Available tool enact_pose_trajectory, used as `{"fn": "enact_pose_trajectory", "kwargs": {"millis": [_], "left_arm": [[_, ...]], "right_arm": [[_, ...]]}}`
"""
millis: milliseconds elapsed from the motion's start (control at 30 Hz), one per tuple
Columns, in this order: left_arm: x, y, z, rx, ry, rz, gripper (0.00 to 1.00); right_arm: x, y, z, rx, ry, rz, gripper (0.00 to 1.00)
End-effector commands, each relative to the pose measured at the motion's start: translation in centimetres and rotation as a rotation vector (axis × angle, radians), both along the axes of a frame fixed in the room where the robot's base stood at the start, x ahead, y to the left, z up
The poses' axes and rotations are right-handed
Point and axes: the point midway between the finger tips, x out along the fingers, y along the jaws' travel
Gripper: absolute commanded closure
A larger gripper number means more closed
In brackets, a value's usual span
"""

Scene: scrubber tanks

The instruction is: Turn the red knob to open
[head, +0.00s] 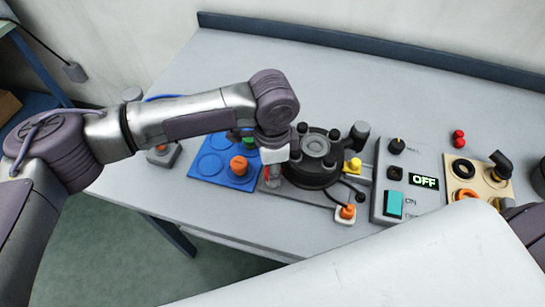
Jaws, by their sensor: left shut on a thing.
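My left arm reaches in from the left. Its gripper (273,163) points down beside the round black device in the middle of the table. It is shut on a small red part, which I take to be the red knob (273,180). The gripper hides most of this knob, so its turn angle cannot be read. The black device (315,158) has a grey round top and stands on a grey plate just right of the gripper. My right gripper is not seen; only a piece of my right arm shows at the right edge.
A blue board (213,174) with an orange knob (239,165) lies left of the gripper. A yellow knob (355,164) and an orange button (347,211) stand right of the device. A grey panel (388,160) reads OFF. Small red pieces (459,138) lie farther right.

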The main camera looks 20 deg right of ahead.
Motion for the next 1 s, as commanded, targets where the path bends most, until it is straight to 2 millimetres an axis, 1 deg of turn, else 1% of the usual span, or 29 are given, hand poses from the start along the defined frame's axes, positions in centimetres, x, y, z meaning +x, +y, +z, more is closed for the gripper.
{"fn": "enact_pose_trajectory", "kwargs": {"millis": [33,500,700,1000], "left_arm": [[-0.1,0.0,0.7,0.001,0.004,0.045,0.97],[-0.1,0.0,0.6,0.002,0.003,0.479,0.97],[-0.1,0.0,0.4,0.004,0.003,0.620,0.97],[0.0,0.1,0.2,0.002,0.001,0.743,0.97]], "right_arm": [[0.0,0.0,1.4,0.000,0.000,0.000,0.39],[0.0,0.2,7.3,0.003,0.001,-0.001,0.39],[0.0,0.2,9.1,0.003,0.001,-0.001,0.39],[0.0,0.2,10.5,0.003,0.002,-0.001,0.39]]}}
